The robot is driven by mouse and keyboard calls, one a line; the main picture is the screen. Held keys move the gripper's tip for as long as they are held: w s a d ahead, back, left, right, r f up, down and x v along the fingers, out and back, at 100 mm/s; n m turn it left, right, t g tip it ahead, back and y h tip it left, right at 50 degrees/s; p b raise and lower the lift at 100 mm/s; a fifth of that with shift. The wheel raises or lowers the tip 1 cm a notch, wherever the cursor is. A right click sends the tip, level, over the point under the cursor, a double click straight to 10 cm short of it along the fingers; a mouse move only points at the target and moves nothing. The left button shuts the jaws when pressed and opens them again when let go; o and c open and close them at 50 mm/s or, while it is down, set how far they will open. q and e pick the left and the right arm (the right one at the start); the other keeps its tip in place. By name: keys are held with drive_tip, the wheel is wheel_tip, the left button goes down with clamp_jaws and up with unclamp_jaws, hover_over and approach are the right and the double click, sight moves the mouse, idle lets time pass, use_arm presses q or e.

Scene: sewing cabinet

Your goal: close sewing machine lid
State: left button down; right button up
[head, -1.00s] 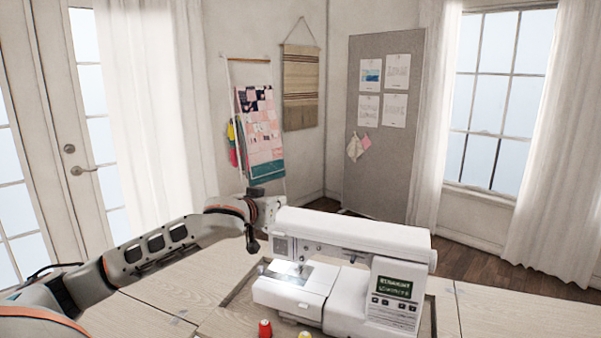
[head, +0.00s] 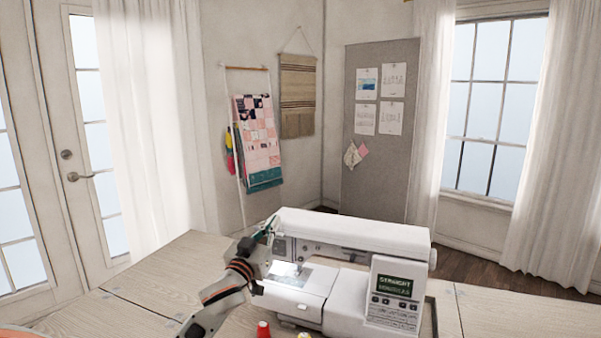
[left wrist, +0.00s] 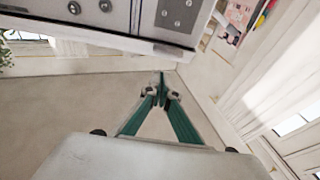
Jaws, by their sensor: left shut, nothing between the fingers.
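The white sewing machine (head: 345,290) stands in a recess of the light wood cabinet. Its long white lid (head: 350,231) runs along the top; I cannot tell whether it is fully down. My left gripper (head: 271,228) is at the machine's left end, close to the lid's left end; contact cannot be told. In the left wrist view its green fingers (left wrist: 161,91) are together with nothing between them. A grey-white part of the machine (left wrist: 125,22) with round knobs or screws fills the top of that view. My right gripper is not in view.
Two thread spools, one red (head: 263,329), stand in front of the machine. The cabinet top (head: 150,270) is bare on the left and at the right. A grey pin board (head: 378,140) and a hanging quilt (head: 257,140) are behind.

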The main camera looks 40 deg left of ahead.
sight(278, 230)
use_arm(q)
drive_tip(key=f, duration=0.1)
drive_tip(key=f+b, duration=0.1)
drive_tip(key=f, duration=0.1)
drive_tip(key=shift+s+f, duration=0.3)
drive_tip(key=shift+s, duration=0.05)
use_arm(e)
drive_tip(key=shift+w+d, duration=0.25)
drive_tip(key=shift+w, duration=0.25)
use_arm(q)
drive_tip(key=shift+f, duration=0.3)
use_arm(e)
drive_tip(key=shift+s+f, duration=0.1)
use_arm(q)
wheel_tip(278, 230, up, 6)
drive_tip(key=p, duration=0.5)
drive_tip(key=f+b+v, duration=0.1)
drive_tip(key=f+v, duration=0.1)
drive_tip(key=v, duration=0.8)
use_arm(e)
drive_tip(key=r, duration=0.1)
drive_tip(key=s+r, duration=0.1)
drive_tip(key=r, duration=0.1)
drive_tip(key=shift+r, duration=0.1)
